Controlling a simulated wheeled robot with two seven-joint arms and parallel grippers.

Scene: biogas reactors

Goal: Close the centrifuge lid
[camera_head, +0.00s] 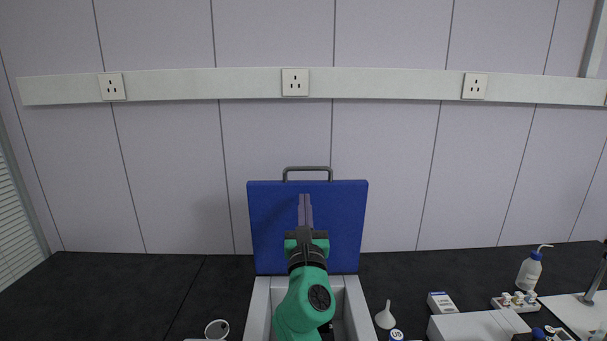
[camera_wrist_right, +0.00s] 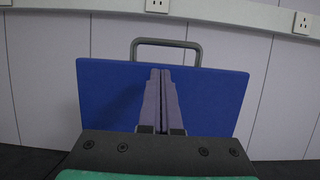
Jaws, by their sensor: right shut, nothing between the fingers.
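The centrifuge's blue lid (camera_head: 265,222) stands open and upright at the back of its white body (camera_head: 257,305). A grey handle (camera_head: 307,170) sits on the lid's top edge. My right gripper (camera_head: 305,200) is shut and empty, pointing at the middle of the lid. In the right wrist view, the shut fingers (camera_wrist_right: 160,75) reach up across the blue lid (camera_wrist_right: 108,95), below the handle (camera_wrist_right: 165,42). I cannot tell whether the fingertips touch the lid. My arm hides much of the centrifuge's inside. My left gripper is not in view.
On the black bench (camera_head: 125,290), a small cup (camera_head: 217,329) stands left of the centrifuge. A white funnel (camera_head: 385,317), a white box (camera_head: 478,326), a rack (camera_head: 516,302) and a wash bottle (camera_head: 529,270) are to its right. The bench's left side is mostly clear.

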